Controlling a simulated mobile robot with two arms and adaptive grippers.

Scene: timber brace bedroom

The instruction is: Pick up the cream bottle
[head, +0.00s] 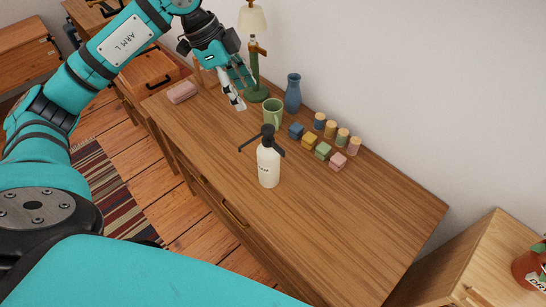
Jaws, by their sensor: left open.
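The cream bottle (268,167) stands upright on the wooden dresser top, near its front edge, with a black pump head on top. My left gripper (243,93) is open and empty. It is above the far part of the dresser, up and to the left of the bottle and apart from it. My right gripper is not in view.
A green mug (273,112), a blue vase (293,94) and a green lamp (257,92) stand behind the bottle. Several small coloured blocks (309,140) and wooden-topped jars (342,137) line the wall side. A pink item (182,92) lies far left. The dresser's right part is clear.

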